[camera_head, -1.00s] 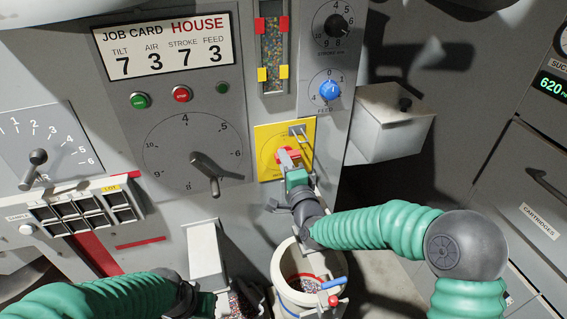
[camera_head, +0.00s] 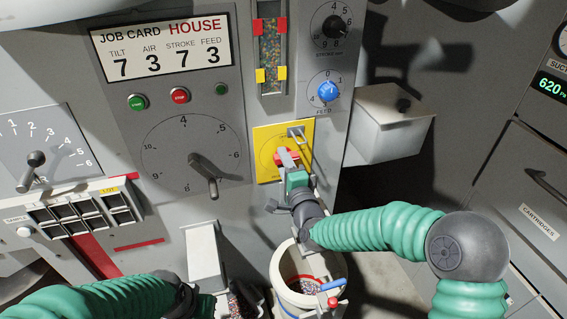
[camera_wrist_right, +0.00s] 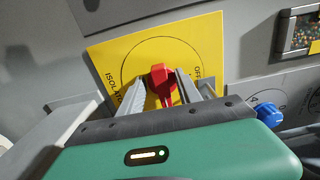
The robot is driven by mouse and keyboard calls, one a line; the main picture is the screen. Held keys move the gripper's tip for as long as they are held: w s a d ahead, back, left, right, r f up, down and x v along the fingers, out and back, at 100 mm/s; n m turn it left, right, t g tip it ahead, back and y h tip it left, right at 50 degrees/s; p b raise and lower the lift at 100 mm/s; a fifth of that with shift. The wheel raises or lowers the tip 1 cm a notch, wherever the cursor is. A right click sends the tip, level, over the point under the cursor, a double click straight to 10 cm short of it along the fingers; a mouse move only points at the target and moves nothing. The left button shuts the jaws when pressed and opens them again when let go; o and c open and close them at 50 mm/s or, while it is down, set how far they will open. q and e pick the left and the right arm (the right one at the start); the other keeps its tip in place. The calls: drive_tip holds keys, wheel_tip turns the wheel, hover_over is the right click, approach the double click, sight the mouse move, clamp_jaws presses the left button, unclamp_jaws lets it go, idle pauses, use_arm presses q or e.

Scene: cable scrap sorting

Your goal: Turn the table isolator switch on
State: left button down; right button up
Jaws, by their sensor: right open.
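The isolator switch is a red handle (camera_wrist_right: 162,78) on a yellow plate (camera_head: 265,135) on the machine's front panel. The wrist view shows "OFF" lettered on the right of the plate (camera_wrist_right: 125,52) and "ISOLATOR" on its left. My right gripper (camera_head: 288,160) is at the handle and partly covers it in the head view. In the wrist view the two grey fingers of the right gripper (camera_wrist_right: 168,90) stand open, one on each side of the handle. Contact with it cannot be told. My left gripper (camera_head: 200,298) is low at the bottom left, its fingers not clear.
A metal hasp (camera_head: 299,138) sits at the plate's upper right. The blue feed knob (camera_head: 328,91) is just above right, and a big dial lever (camera_head: 205,175) is to the left. A white bucket (camera_head: 283,262) stands below my right wrist. A pale box (camera_head: 392,135) juts out at right.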

drive_tip(key=shift+s, duration=0.1)
drive_tip(key=v, duration=1.6)
drive_tip(key=shift+s+p, duration=0.3)
drive_tip(key=shift+p, duration=0.15)
drive_tip(key=shift+d, duration=0.1)
drive_tip(key=s+d+f+n+g+h+p, duration=0.2)
drive_tip(key=s+d+n+g+p, duration=0.3)
drive_tip(key=s+d+n+g, duration=0.2)
drive_tip(key=s+d+f+n+g+h+p, duration=0.2)
drive_tip(key=s+d+n+g+p, duration=0.4)
drive_tip(key=s, duration=0.5)
drive_tip(key=d+n+g+h, duration=0.1)
drive_tip(key=d, duration=0.1)
drive_tip(key=shift+d+n+g+h, duration=0.25)
drive_tip(key=shift+n+g+h, duration=0.05)
